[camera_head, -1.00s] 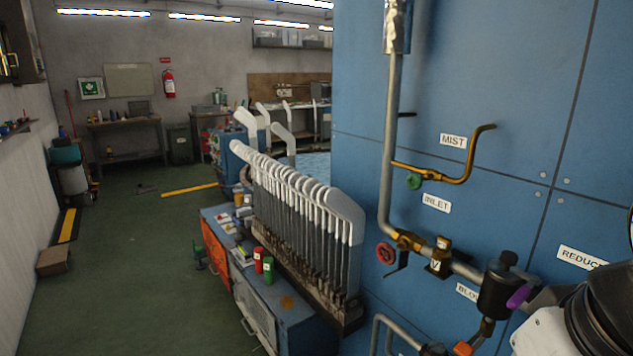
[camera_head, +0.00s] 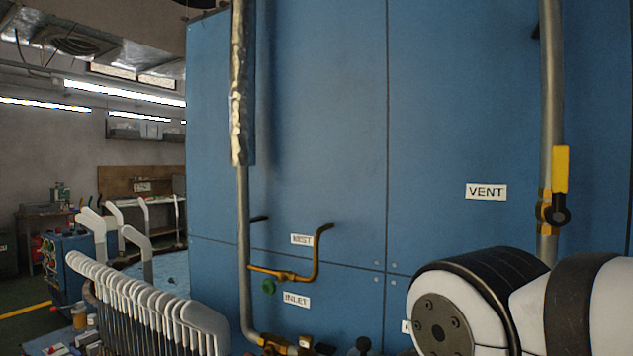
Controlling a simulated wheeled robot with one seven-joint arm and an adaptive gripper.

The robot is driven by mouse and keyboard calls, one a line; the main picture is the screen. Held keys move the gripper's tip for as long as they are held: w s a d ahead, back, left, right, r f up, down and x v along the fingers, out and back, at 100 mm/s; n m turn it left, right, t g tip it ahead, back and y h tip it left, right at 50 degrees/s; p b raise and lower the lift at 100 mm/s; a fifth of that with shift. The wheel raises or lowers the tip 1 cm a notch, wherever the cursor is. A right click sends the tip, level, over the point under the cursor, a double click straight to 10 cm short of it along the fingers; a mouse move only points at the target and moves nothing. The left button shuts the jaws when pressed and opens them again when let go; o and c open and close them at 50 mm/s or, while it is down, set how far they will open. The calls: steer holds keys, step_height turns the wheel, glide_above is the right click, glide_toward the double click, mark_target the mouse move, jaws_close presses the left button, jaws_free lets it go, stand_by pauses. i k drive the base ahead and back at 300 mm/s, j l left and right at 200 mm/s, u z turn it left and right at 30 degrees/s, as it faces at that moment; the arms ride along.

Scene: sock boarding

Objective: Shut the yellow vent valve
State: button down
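The yellow vent valve handle (camera_head: 560,170) is at the far right in the head view, beside the VENT label (camera_head: 486,192). Its lever stands upright, in line with the vertical grey pipe (camera_head: 551,75). The brass valve body (camera_head: 544,211) sits on the pipe, with a dark round pivot at the lever's lower end. My white and black arm link fills the lower right, just below the valve in the picture. My gripper is not in view, so its state is hidden.
A blue cabinet wall (camera_head: 320,110) fills the middle. White sock forms (camera_head: 150,305) stand at lower left. My arm hides part of the lower wall.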

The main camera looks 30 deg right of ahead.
mark_target(557, 215)
steer(key=z, duration=1.15)
steer(key=k+j, duration=0.15)
steer(key=j, duration=0.15)
steer(key=z, duration=0.05)
